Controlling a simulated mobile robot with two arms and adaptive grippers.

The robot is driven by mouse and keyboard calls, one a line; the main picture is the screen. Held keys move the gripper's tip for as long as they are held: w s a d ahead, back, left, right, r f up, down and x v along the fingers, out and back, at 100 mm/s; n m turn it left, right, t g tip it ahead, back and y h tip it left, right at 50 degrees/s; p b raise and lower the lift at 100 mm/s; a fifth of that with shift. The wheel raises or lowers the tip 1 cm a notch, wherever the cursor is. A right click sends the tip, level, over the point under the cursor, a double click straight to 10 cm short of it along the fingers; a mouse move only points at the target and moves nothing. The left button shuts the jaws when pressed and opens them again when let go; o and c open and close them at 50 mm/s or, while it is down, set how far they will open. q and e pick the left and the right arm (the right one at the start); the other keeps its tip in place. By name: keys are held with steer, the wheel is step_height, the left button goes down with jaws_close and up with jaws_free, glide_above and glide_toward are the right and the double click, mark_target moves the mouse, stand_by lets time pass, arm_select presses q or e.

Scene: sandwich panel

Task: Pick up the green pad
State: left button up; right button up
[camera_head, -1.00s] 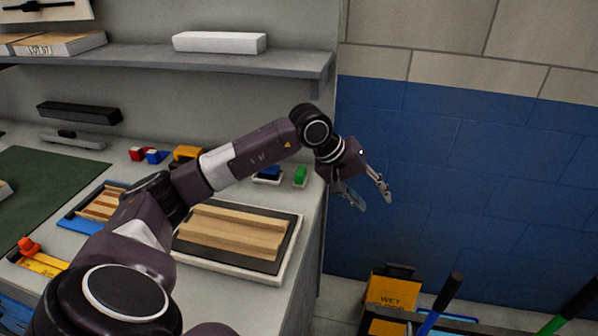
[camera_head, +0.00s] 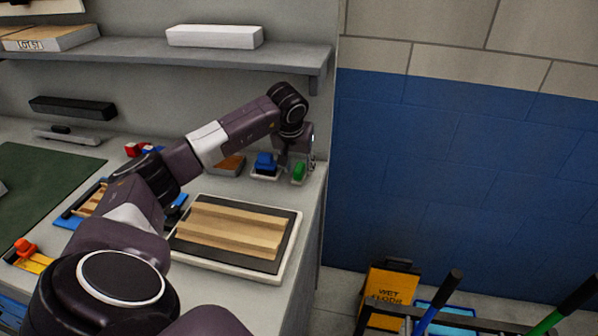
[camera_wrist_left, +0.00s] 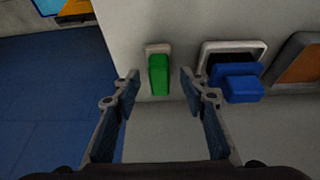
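The green pad (camera_head: 299,172) stands on a small pale base near the right end of the counter. In the left wrist view the green pad (camera_wrist_left: 158,74) lies between and just beyond the fingertips, with a gap on each side. My left gripper (camera_head: 297,158) is open and empty, reaching down over the pad from above; the fingers are partly hard to make out in the head view. In the left wrist view both fingers of my left gripper (camera_wrist_left: 159,80) are spread wide. My right gripper is in no frame.
A blue pad (camera_head: 264,163) in a white tray stands just left of the green pad. A framed board with wooden strips (camera_head: 232,232) lies in front. The counter's right edge is close by, with a yellow wet floor sign (camera_head: 390,284) below. A shelf (camera_head: 170,50) runs above.

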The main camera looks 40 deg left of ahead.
arm_select(q)
steer(key=shift+w+f, duration=0.15)
steer(key=shift+f, duration=0.2)
steer(key=shift+c, duration=0.6)
jaws_close()
steer(key=shift+r, duration=0.15)
